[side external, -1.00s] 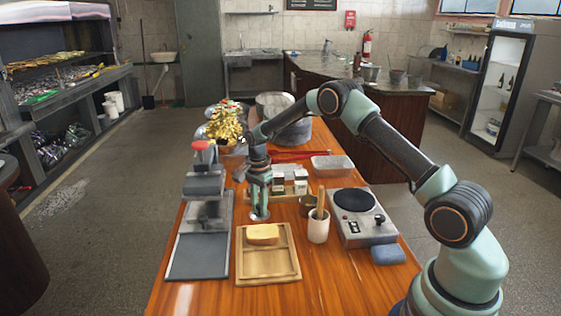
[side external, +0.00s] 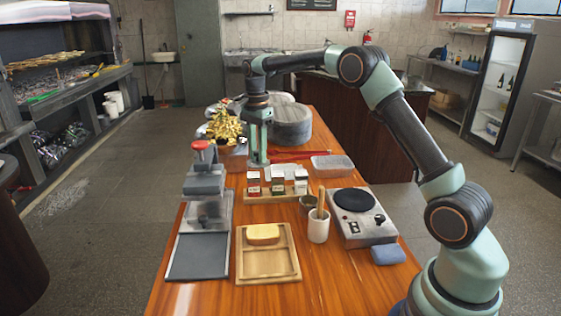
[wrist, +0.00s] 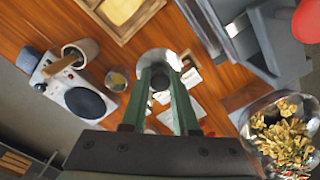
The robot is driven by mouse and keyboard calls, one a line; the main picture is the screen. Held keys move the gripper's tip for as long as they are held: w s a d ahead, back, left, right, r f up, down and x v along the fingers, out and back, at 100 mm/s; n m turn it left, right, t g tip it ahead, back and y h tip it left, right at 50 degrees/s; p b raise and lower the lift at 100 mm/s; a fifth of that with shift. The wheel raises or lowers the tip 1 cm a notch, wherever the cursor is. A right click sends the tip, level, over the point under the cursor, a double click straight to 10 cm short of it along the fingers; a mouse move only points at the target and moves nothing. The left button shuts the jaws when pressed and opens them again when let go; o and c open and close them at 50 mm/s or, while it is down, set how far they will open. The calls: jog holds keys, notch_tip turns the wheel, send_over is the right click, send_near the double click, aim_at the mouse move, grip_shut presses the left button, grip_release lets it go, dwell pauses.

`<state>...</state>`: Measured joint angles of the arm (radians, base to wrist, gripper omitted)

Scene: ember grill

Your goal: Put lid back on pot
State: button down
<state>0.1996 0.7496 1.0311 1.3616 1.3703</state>
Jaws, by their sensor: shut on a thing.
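My gripper (side external: 258,160) is raised above the table behind the spice rack. In the wrist view its two green fingers (wrist: 160,72) close on a round silver lid (wrist: 158,54). The lid's edge also shows under the fingertips in the side view (side external: 258,164), apart from the table. A small open metal pot (side external: 307,202) stands beside the white cup, to the right of and nearer the camera than the gripper. It also shows in the wrist view (wrist: 117,79), left of the lid, with something yellowish inside.
The spice rack (side external: 276,188) stands between the gripper and a wooden tray (side external: 268,278). A white cup (side external: 318,230) with wooden tools and a hot plate (side external: 350,226) are at right. A grey drum (side external: 292,128) stands behind.

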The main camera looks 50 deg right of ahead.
jog(key=shift+d+r, duration=0.1)
jog(key=shift+r, duration=0.75)
jog(key=s+d+f, duration=0.8)
jog(key=s+d, duration=0.2)
jog(key=s, duration=0.1)
jog(key=shift+w+a+f, duration=0.1)
jog(key=shift+f, duration=1.4)
jog(key=shift+w+a+f, duration=0.1)
jog(key=shift+f, duration=1.35)
jog(key=shift+f, duration=0.15)
jog(key=shift+c, duration=0.6)
grip_release()
